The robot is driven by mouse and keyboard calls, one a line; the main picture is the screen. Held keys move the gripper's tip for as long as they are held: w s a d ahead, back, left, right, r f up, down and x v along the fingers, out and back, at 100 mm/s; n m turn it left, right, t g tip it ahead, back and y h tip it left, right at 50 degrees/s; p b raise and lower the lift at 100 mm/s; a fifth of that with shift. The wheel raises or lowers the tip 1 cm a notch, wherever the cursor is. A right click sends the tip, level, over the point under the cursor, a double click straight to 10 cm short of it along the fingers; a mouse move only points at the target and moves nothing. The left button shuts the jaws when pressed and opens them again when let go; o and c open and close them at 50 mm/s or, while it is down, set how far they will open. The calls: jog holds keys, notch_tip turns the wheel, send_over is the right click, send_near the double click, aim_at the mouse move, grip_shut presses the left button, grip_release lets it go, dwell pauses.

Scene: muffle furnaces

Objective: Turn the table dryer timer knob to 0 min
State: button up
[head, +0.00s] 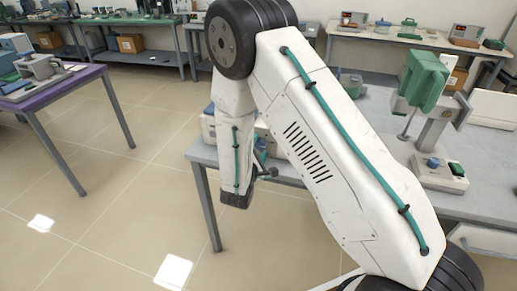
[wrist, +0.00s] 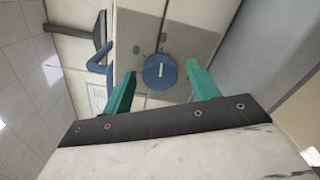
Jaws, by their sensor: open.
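My gripper (wrist: 160,68) is open, with one green finger to the left of the knob and one to the right. Both fingers look apart from the knob. In the head view, my arm hides most of the dryer (head: 207,126) at the table's near left corner, and the knob cannot be made out there.
A blue bent handle (wrist: 99,60) is left of the knob. In the head view, the grey table (head: 385,120) also carries a green-headed device (head: 424,80) at right. A purple table (head: 85,78) stands at left, with open tiled floor between.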

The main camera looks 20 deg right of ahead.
jog(key=c, duration=1)
